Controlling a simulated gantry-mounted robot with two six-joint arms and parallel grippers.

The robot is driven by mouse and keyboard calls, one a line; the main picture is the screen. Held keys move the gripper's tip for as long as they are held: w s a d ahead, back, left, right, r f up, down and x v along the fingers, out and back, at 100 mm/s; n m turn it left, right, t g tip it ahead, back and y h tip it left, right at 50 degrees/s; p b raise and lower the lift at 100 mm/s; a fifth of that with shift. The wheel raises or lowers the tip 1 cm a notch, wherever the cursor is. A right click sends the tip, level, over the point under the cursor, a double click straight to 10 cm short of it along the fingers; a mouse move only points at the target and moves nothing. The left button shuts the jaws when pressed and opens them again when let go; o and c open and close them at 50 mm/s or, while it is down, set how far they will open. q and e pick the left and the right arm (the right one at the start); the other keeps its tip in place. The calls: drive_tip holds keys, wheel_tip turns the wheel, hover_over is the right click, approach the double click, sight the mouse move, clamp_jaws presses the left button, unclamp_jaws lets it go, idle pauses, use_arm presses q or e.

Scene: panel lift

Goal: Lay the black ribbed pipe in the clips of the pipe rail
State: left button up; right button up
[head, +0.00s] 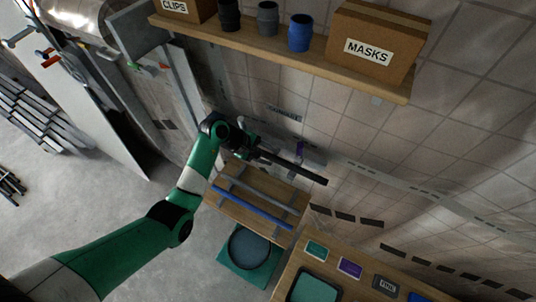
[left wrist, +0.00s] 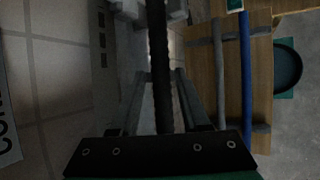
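My left gripper (head: 248,150) is at the wall above the wooden rack. It appears shut on the black ribbed pipe (head: 297,170), which sticks out to the right and slopes down in the head view. In the left wrist view the pipe (left wrist: 159,50) runs up the picture between the two fingers (left wrist: 161,75). A grey strip (head: 316,163) on the wall behind the pipe looks like the pipe rail. Its clips are too dark and small to make out, and the arm and pipe hide part of it. My right gripper is not in view.
A wooden rack (head: 290,197) below holds a blue pipe (head: 252,207) and a grey one. A table (head: 277,290) with labelled trays is at the lower right. A shelf (head: 272,57) with boxes and cups runs above.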

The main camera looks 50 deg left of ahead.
use_arm(q)
drive_tip(key=shift+o, duration=1.2)
drive_tip(key=shift+r, duration=0.1)
drive_tip(key=v, duration=1.1)
drive_tip(key=shift+s, duration=0.2)
drive_tip(key=shift+r, duration=0.15)
